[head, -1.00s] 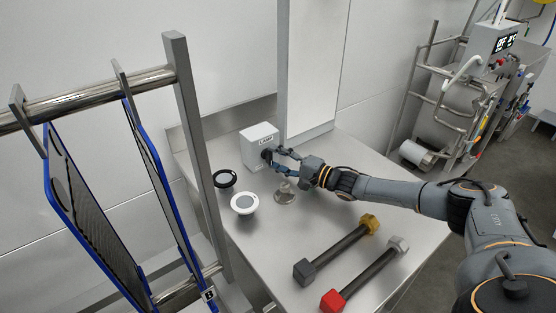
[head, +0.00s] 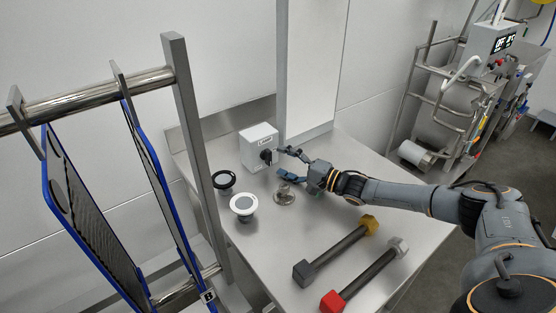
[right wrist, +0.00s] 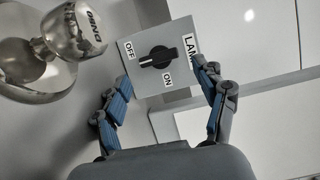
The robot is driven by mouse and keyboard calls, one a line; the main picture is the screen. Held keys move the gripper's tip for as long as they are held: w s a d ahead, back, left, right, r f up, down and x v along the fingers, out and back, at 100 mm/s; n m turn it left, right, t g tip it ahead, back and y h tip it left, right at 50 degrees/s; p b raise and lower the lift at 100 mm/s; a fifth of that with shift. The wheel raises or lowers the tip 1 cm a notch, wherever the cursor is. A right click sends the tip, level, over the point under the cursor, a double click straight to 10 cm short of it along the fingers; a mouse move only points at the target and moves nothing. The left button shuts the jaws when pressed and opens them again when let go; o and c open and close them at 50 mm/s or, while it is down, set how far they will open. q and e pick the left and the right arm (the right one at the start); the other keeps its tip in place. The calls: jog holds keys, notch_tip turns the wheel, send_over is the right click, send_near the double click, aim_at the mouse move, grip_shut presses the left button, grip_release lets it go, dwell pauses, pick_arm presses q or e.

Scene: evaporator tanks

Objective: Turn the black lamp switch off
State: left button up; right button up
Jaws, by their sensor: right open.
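The black lamp switch (head: 266,156) is a rotary knob on the front of a light grey box (head: 257,139) marked LAMP. In the right wrist view the knob (right wrist: 158,57) lies nearly sideways, between the OFF label at its upper left and the ON label below it. A pale mark shows on its left part, the side of the OFF label. My right gripper (head: 282,164) is open and empty, its fingers spread in front of the box, apart from the knob. Its fingers (right wrist: 165,95) also show in the right wrist view. My left gripper is not in view.
A metal piece (head: 284,195) stands just below the right gripper. A black ring-shaped item (head: 224,181) and a white round one (head: 243,204) stand left of it. Two dumbbell-shaped bars (head: 336,256) lie on the steel table (head: 270,240). A rack post (head: 198,150) rises at left.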

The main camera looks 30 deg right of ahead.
jog(key=v, duration=0.9)
jog(key=shift+s+d, duration=0.15)
jog(key=shift+s, duration=0.1)
